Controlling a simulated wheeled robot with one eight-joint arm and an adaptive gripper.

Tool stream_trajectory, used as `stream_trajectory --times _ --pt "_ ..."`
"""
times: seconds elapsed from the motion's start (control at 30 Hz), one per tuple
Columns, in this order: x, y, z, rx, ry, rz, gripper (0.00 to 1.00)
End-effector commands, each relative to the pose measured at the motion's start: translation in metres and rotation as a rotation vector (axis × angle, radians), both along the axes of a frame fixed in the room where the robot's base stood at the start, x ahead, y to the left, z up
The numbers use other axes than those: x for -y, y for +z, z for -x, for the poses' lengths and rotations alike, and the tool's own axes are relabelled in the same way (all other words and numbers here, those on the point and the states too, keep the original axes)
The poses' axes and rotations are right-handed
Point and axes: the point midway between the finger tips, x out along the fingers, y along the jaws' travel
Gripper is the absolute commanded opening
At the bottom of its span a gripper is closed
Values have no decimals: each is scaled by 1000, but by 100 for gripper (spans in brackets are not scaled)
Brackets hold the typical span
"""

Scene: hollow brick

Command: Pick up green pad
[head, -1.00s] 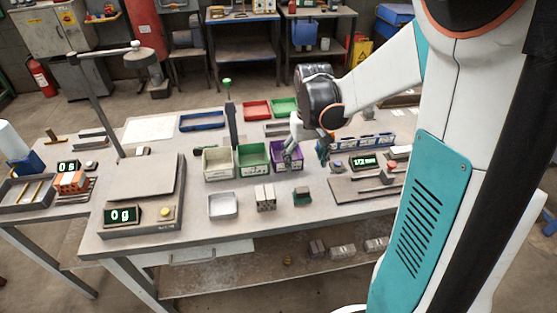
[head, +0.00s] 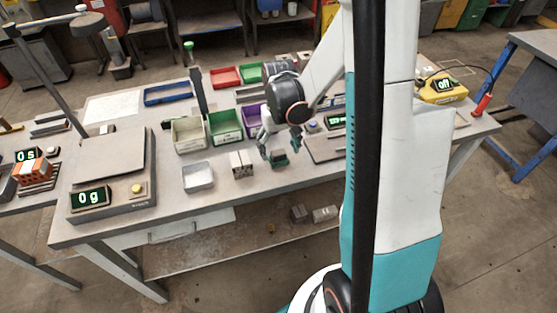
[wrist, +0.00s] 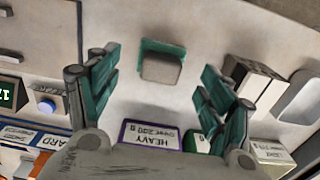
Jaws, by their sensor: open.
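The green pad (head: 279,161) is a small piece on the table, right of the pale blocks in the head view. In the wrist view the green pad (wrist: 147,45) shows as a green edge around a grey-brown block (wrist: 161,69), which covers most of it. In the wrist view my gripper (wrist: 160,88) is open and empty. The pad and block lie between the two fingers' directions, beyond the tips; contact is not visible.
Pale hollow blocks (head: 242,163) and a metal tray (head: 198,177) stand left of the pad. The purple bin (wrist: 128,131), labelled HEAVY, is close by. A grey board (head: 322,150) lies to the right. The table front by the pad is clear.

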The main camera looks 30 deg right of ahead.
Motion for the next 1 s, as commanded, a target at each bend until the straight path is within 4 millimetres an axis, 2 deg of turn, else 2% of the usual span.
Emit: stream_trajectory --times 0.03,0.17,0.4,0.43,0.63,0.73,0.77,1.0 --pt "-1 -12 -1 0 1 0 73" --pt "-1 -28 -1 0 0 0 73" --pt "-1 -30 0 0 0 0 73" --pt "-1 -30 0 0 0 0 71" --pt "-1 -30 0 0 0 0 26" --pt "-1 -30 0 0 0 0 26" --pt "-1 -30 0 0 0 0 22" --pt "-1 -28 0 0 0 0 22"
